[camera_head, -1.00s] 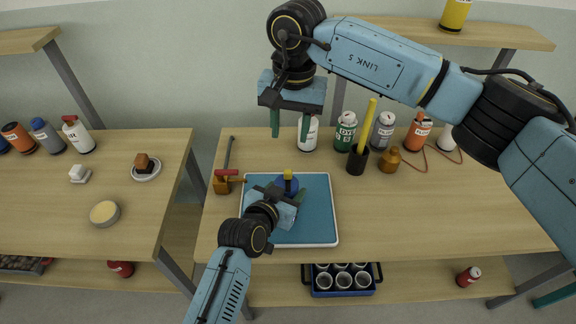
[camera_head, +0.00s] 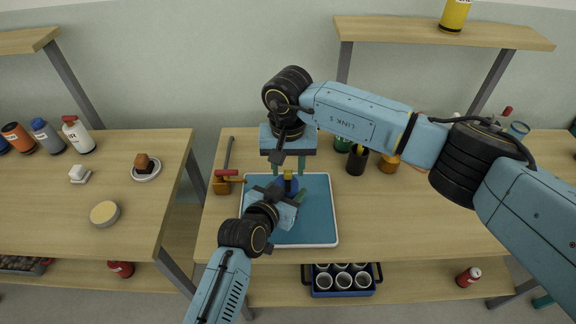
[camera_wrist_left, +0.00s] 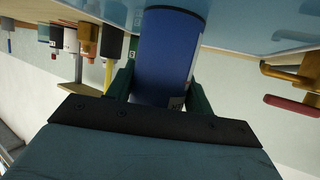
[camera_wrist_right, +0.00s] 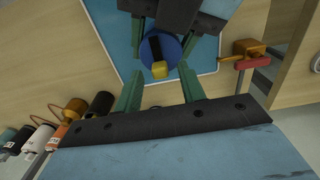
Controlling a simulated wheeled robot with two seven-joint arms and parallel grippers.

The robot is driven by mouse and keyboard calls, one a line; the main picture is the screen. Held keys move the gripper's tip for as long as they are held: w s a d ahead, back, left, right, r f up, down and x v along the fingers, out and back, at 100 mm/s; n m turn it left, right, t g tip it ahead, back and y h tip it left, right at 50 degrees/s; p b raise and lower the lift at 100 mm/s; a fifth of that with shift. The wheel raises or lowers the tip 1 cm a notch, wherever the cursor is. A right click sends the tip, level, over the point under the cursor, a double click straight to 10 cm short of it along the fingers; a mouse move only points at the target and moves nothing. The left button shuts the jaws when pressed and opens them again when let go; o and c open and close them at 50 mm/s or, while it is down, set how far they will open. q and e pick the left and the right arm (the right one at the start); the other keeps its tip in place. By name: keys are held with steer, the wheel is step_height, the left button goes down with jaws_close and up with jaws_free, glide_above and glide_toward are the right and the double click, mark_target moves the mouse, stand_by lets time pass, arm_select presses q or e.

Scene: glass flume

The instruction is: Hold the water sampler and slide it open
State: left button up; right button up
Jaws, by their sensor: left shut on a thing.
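The water sampler (camera_head: 288,184) is a blue cylinder with a yellow-and-black handle on top, standing upright on the blue tray (camera_head: 318,222). My left gripper (camera_head: 284,193) is shut around its body; the blue cylinder fills the space between the green fingers in the left wrist view (camera_wrist_left: 166,62). My right gripper (camera_head: 287,168) points down above the sampler, its green fingers spread apart and empty. In the right wrist view the yellow handle tip (camera_wrist_right: 159,70) shows beyond and between the open fingers (camera_wrist_right: 160,90). The sampler's lower part is hidden in the head view.
A shelf (camera_head: 440,32) is above at the back.

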steer(key=shift+f, duration=0.25)
jaws_close()
steer(key=shift+s, duration=1.5)
jaws_free()
